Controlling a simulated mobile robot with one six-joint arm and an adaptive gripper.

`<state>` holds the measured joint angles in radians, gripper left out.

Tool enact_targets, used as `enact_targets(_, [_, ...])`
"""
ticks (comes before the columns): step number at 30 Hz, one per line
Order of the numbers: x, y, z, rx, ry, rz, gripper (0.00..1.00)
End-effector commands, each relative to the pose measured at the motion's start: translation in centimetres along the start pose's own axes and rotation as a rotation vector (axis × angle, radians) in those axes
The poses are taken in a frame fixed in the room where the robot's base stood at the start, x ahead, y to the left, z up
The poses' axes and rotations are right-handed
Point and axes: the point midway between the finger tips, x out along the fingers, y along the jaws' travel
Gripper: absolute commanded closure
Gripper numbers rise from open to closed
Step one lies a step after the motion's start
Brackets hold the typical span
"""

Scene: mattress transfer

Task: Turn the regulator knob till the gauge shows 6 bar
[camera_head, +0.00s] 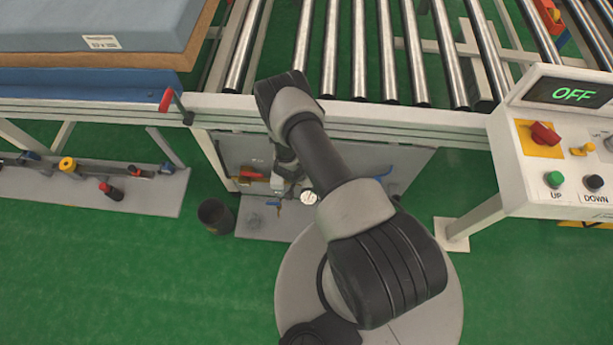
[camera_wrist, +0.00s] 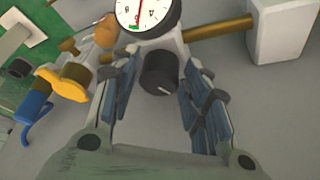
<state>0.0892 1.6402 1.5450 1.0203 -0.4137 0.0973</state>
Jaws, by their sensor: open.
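The regulator knob (camera_wrist: 158,76) is a dark, round, ribbed knob with a pale mark, in the middle of the wrist view. The gauge (camera_wrist: 150,20) has a white face and dark rim just above it, cut off by the top edge. A red needle shows on its face, but I cannot read the value surely. The gauge also shows in the head view (camera_head: 308,197). My gripper (camera_wrist: 163,66) is open, one finger on each side of the knob, with gaps visible. In the head view, my arm hides the knob.
A brass pipe (camera_wrist: 220,27) runs right from the regulator to a pale block (camera_wrist: 283,28). A yellow fitting (camera_wrist: 62,84) and blue valve handle (camera_wrist: 34,106) lie left. A dark bin (camera_head: 215,216) stands on the green floor. The roller conveyor (camera_head: 340,50) is above the panel.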

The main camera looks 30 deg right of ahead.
Motion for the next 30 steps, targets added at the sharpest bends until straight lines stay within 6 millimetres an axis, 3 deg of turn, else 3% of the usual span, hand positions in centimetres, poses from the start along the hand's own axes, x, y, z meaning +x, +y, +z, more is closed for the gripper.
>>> enact_targets(15, [-9.7, -0.1, -0.1, -0.001, 0.001, -0.002, 0.57])
enact_targets(21, [-11.5, 0.0, 0.0, -0.001, 0.0, -0.001, 0.57])
enact_targets(30, [-11.7, 0.0, 0.0, -0.001, 0.0, 0.0, 0.57])
